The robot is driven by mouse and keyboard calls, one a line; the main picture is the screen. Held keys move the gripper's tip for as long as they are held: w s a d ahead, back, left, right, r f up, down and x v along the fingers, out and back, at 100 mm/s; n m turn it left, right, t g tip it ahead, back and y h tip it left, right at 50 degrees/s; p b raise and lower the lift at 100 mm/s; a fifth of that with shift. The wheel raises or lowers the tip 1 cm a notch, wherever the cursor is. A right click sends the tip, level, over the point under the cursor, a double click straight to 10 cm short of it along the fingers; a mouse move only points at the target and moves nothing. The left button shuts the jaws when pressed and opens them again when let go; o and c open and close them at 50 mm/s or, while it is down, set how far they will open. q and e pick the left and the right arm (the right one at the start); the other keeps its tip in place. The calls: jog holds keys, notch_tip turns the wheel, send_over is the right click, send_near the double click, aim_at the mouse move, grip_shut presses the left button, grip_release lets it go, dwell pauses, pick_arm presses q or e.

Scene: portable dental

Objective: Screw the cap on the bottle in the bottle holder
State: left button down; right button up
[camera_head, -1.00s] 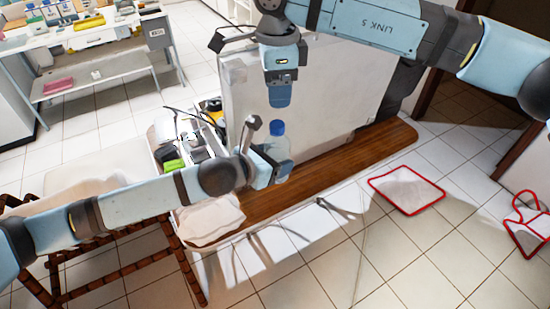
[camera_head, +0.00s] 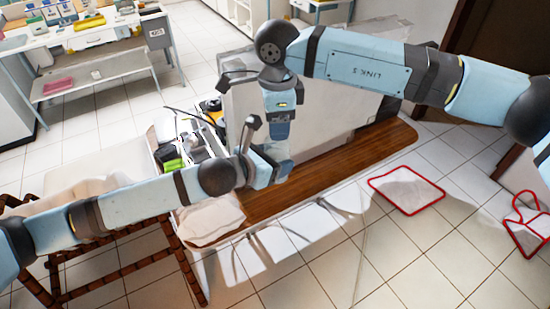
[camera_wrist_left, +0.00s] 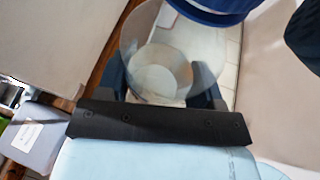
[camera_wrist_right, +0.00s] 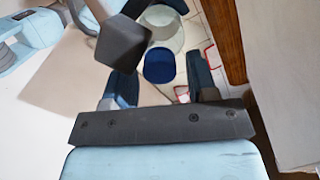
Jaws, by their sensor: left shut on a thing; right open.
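A clear bottle (camera_head: 279,150) stands upright above the wooden board in the head view. My left gripper (camera_head: 278,168) is shut around it. The bottle also shows between the left fingers in the left wrist view (camera_wrist_left: 170,70). A blue cap (camera_wrist_right: 159,65) is at the bottle's top; whether it is threaded on I cannot tell. The cap shows at the top of the left wrist view (camera_wrist_left: 212,10). My right gripper (camera_head: 277,132) is open, pointing down over the bottle top and hiding the cap in the head view. In the right wrist view the cap lies between its fingers. I cannot make out a bottle holder.
A wooden board (camera_head: 350,162) lies under the bottle, with a large pale case panel (camera_head: 310,100) right behind. A crowded tray with a green item (camera_head: 172,165) and a white cloth (camera_head: 210,218) are at left. Red-edged mats (camera_head: 407,188) lie on the floor at right.

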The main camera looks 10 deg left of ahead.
jog(key=c, duration=0.9)
jog(key=shift+c, duration=0.2)
jog(key=o, duration=1.1)
jog(key=shift+r, duration=0.15)
notch_tip(320, 180, up, 12)
jog(key=shift+f, duration=0.1)
